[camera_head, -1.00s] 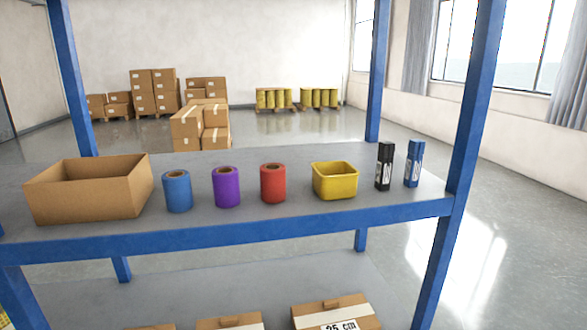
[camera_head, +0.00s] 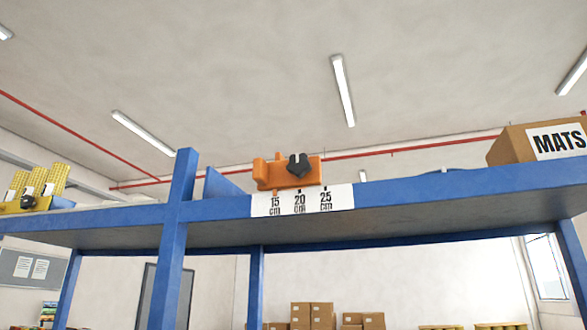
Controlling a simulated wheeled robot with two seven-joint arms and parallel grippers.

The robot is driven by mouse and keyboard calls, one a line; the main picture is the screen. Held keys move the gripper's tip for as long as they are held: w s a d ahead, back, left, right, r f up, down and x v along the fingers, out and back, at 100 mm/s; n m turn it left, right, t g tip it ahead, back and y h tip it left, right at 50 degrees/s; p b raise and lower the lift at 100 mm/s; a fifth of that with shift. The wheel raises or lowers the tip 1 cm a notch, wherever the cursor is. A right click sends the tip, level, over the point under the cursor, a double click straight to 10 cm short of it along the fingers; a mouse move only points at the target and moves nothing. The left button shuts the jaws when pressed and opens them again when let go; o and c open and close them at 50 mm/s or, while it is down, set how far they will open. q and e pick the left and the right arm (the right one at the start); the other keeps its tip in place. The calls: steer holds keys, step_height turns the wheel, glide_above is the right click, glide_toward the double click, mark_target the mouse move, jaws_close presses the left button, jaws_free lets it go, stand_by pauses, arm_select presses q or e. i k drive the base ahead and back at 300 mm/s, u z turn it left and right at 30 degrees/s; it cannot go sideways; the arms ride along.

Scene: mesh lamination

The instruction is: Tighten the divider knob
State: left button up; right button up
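The divider knob (camera_head: 298,165) is a black knob on the front of an orange clamp block (camera_head: 270,175). The block sits on the top shelf's front edge, above a white scale label (camera_head: 340,198) marked 15, 20 and 25 cm. A blue divider panel (camera_head: 222,184) stands on the shelf just left of the block. Whether the knob is tight or loose cannot be told. Neither of my grippers is in view.
The blue top shelf beam (camera_head: 440,188) runs across the view, with a blue upright (camera_head: 168,260) left of the block. A box marked MATS (camera_head: 510,148) stands at the right. Yellow items (camera_head: 45,185) stand at the far left. The space before the knob looks clear.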

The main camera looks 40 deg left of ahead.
mark_target(298, 165)
steer(key=z, duration=3)
steer(key=k, duration=1.5)
steer(key=u, duration=2.4)
